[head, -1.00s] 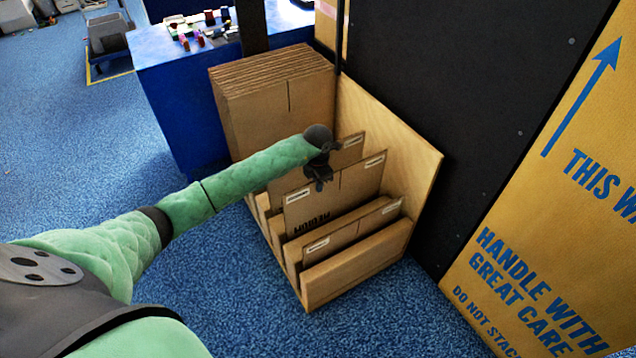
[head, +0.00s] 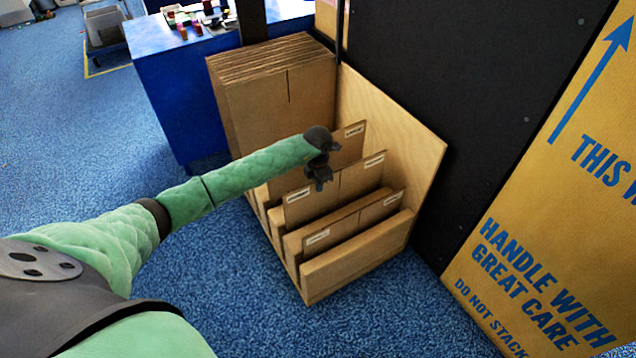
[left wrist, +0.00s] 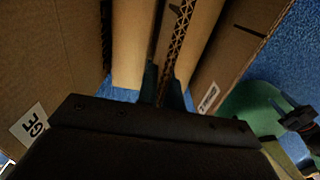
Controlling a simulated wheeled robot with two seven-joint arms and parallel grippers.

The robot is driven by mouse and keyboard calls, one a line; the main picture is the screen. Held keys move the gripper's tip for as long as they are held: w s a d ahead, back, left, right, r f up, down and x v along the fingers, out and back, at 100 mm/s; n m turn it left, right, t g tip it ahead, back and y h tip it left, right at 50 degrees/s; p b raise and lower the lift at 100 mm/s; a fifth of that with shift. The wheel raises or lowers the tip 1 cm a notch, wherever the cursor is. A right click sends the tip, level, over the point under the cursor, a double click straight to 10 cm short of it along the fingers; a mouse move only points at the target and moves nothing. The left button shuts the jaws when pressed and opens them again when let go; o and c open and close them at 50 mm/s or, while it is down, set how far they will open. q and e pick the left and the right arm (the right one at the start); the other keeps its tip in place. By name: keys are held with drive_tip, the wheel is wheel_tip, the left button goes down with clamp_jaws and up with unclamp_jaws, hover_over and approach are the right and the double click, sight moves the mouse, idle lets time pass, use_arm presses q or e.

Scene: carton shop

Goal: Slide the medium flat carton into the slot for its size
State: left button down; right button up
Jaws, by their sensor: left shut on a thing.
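The medium flat carton (head: 361,180) is a brown cardboard sheet standing upright in a middle slot of the wooden rack (head: 420,190), with a white label on its top edge. My left gripper (head: 319,183) is shut on its top edge near the left corner. In the left wrist view the carton's corrugated edge (left wrist: 178,40) runs between the fingers (left wrist: 163,88). The carton's lower part is hidden by the cartons in front; I cannot see whether it touches the slot floor. A green limb with a dark end, seemingly my right gripper (left wrist: 300,118), shows at the right edge of that view.
Shorter flat cartons (head: 355,222) stand in the front slots and a taller one (head: 349,142) behind. A stack of large cartons (head: 270,95) fills the back. A black panel (head: 460,100) and a big yellow carton (head: 545,250) stand right. Blue floor is free at left.

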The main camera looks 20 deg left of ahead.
drive_tip(key=shift+s+f, duration=0.2)
drive_tip(key=shift+s, duration=0.05)
